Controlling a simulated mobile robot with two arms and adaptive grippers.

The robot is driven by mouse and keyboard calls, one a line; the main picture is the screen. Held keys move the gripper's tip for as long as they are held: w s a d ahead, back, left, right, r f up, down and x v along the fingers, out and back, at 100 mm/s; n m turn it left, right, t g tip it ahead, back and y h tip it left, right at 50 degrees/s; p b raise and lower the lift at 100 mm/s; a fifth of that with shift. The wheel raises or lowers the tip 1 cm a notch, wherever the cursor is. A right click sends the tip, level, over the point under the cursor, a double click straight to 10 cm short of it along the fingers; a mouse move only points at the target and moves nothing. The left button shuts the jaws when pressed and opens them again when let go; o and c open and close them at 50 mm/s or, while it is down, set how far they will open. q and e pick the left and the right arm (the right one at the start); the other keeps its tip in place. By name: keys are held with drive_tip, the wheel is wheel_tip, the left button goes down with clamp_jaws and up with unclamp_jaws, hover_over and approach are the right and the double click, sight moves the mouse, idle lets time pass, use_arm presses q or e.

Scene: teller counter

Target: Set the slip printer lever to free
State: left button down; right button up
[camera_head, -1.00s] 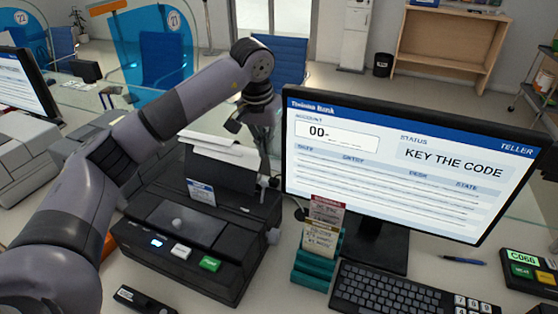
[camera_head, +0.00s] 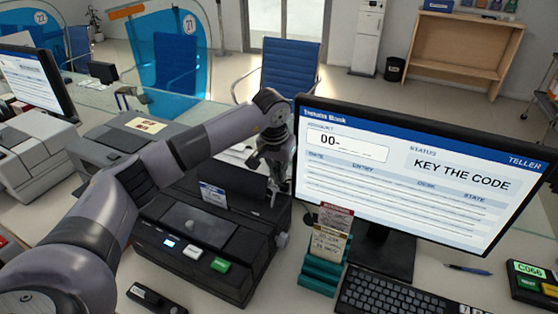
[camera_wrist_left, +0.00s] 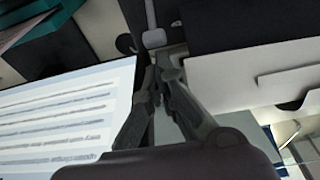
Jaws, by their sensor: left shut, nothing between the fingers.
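The black slip printer (camera_head: 222,232) stands on the counter in the head view, with a white button and a green button on its front. My left gripper (camera_head: 272,200) points down at the printer's right rear edge. It also shows in the wrist view (camera_wrist_left: 160,62), shut and empty, close to the handle; contact is unclear. My right gripper is out of view.
The teller monitor (camera_head: 420,185) stands close to the right of my left gripper. A teal card holder (camera_head: 319,272) and a keyboard (camera_head: 395,295) are in front of it.

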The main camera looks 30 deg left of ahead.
use_arm(q)
drive_tip(key=shift+w+f, duration=0.15)
drive_tip(key=shift+f, duration=0.4)
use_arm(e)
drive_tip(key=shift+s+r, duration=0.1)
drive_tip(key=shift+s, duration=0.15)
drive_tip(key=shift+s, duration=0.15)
